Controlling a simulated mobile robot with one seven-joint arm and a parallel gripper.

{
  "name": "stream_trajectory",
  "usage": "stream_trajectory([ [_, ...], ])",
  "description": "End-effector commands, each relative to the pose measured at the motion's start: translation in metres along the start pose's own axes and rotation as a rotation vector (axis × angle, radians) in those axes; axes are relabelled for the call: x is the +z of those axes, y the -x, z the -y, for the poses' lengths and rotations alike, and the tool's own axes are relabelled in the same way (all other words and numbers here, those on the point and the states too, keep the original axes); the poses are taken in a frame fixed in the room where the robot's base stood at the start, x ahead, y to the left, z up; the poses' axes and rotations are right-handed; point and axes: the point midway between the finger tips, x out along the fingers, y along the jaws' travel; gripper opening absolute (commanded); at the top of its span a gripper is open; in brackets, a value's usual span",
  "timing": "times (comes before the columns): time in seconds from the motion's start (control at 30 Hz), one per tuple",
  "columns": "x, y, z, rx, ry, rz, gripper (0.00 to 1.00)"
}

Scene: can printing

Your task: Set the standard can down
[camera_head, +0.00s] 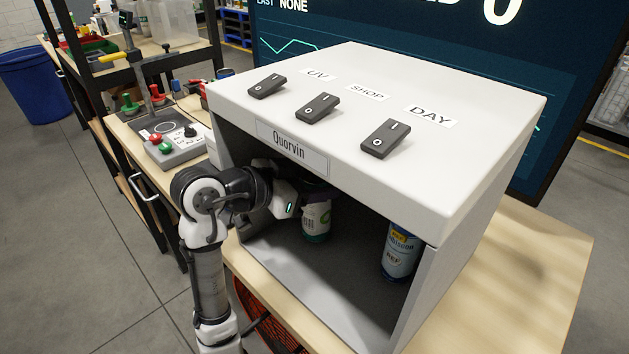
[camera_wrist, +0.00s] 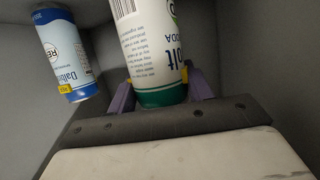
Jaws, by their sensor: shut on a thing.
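A white can with a green band (camera_head: 316,222) is inside the grey booth, held by my gripper (camera_head: 313,196). Neither view shows which can is the standard one.
A blue and white can (camera_head: 401,252) stands inside the booth to the right, apart from the held can; it also shows in the wrist view (camera_wrist: 64,50). The booth (camera_head: 450,170) has a low roof and side walls around my arm. Bare floor lies between the cans.

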Motion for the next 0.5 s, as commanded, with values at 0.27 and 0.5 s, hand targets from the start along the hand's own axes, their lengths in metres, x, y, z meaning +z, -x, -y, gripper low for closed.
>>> stream_trajectory([
  [0.27, 0.0045, -0.0016, 0.0001, 0.000, 0.000, 0.000, 0.64],
  [0.5, 0.0043, -0.0016, 0.0000, 0.000, 0.000, 0.000, 0.72],
])
